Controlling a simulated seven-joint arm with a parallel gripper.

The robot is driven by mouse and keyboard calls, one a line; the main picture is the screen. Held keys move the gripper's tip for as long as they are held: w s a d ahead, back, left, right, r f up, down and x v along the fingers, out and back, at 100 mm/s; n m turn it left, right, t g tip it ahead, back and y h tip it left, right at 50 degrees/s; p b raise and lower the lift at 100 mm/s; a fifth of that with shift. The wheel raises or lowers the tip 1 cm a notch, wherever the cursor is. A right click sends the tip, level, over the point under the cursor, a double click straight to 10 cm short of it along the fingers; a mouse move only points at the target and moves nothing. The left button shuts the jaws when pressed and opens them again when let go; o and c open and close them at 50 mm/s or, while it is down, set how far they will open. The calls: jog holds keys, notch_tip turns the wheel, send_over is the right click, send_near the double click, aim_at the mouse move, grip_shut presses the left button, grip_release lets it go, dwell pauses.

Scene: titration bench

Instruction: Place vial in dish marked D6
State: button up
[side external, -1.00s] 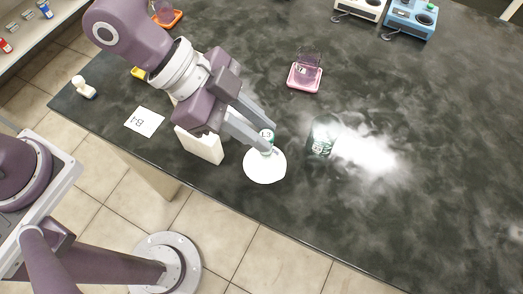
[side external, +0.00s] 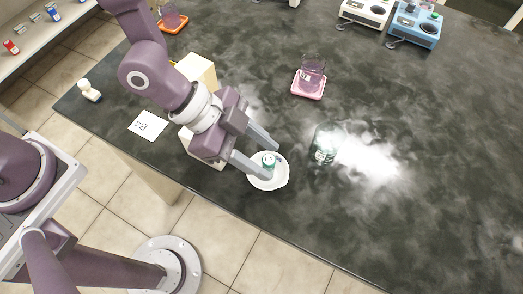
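A small vial (side external: 268,160) with a green band and a pale top stands upright in a round white dish (side external: 281,182). The label on its top is too small to read surely. My gripper (side external: 273,163) is low over the dish, with one finger on the far side of the vial and one on the near side. The fingers look spread, with a gap around the vial. The near finger hides part of the dish. No D6 mark can be read on the dish.
A green labelled container (side external: 323,147) stands right of the dish, beside a bright glare. A pink tray (side external: 309,92) with a glass beaker is behind. A white card (side external: 148,124) lies left. The bench's near edge is close to the dish.

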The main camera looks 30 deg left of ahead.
jog(key=shift+r, duration=0.15)
jog(key=v, duration=1.2)
jog(key=w+a+r+n+t+y, duration=0.1)
jog(key=a+n+t+y, duration=0.2)
jog(key=a, duration=0.5)
jog(key=w+a+r+n+y, duration=0.25)
jog(key=a+y, duration=0.25)
jog(key=a, duration=0.3)
jog(key=s+a+r+n, duration=0.4)
jog(key=s+r+n, duration=0.4)
jog(key=s+n, duration=0.2)
jog(key=shift+s+a+r, duration=0.25)
jog(key=shift+s+r, duration=0.05)
jog(key=shift+s, duration=0.45)
